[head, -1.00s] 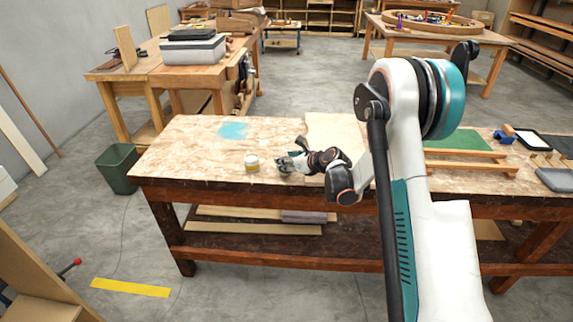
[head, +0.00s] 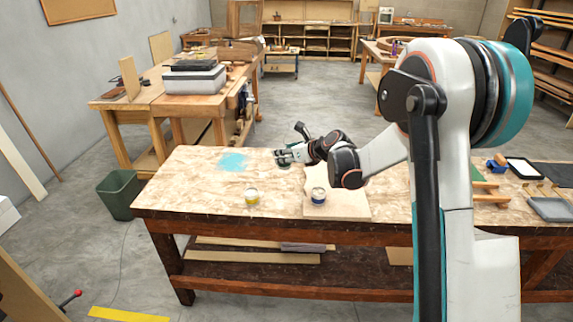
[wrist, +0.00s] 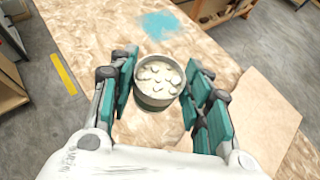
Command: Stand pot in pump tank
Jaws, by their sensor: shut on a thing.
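My gripper (wrist: 158,92) is shut on a grey round pot (wrist: 157,93) with pale, lumpy-looking contents, seen from above in the wrist view. The teal finger pads stand on both sides of the pot, which looks roughly upright. In the head view my gripper (head: 285,157) is over the far part of the workbench (head: 185,190), right of a blue patch. The pot is mostly hidden there. I cannot surely pick out the pump tank; a pale grey box with a dark top (head: 194,80) on the left back bench may be it.
A green bin (head: 118,195) stands on the floor at left. Floor between the benches is clear.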

